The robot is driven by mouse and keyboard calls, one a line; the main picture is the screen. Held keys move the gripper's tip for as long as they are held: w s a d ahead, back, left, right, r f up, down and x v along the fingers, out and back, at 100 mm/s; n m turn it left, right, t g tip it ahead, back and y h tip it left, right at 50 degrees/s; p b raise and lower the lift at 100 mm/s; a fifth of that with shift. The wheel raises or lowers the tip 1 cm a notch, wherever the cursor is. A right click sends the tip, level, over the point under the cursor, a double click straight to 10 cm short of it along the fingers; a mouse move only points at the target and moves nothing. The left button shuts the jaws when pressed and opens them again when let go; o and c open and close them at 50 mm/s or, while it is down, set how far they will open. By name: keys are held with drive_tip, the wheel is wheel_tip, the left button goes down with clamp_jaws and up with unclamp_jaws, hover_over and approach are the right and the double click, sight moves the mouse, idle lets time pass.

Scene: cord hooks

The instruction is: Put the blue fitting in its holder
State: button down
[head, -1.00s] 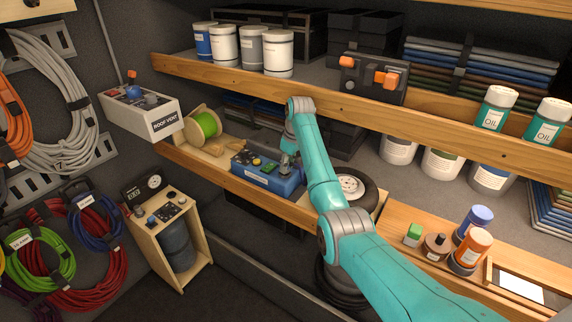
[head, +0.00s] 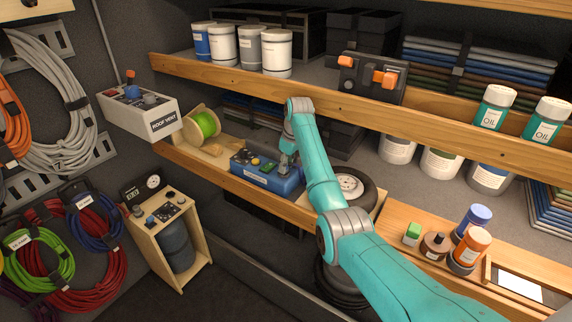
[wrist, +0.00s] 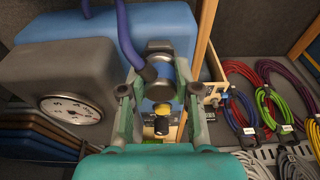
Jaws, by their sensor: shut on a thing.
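My gripper (wrist: 158,98) is shut on the blue fitting (wrist: 181,72), a short blue cylinder with a grey collar, seen between the fingers in the wrist view. In the head view my gripper (head: 288,158) is low over the right end of the blue unit (head: 262,178) on the lower shelf; the fitting is too small and covered to make out there. I cannot tell which part is its holder, or whether the fitting touches anything.
A black and grey unit with a dial (head: 350,186) stands close right of my gripper. A green spool (head: 204,124) is to the left. The upper shelf edge (head: 330,102) runs just above my wrist. Coiled cords (head: 75,240) hang on the left wall.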

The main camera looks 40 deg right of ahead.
drive_tip(key=shift+f, duration=0.45)
drive_tip(key=c, duration=0.7)
unclamp_jaws()
drive_tip(key=shift+c, duration=0.2)
wheel_tip(320, 180, up, 12)
drive_tip(key=s, duration=0.2)
drive_tip(key=shift+d, duration=0.45)
drive_tip(key=shift+s+f, duration=0.1)
drive_tip(key=shift+f, duration=0.05)
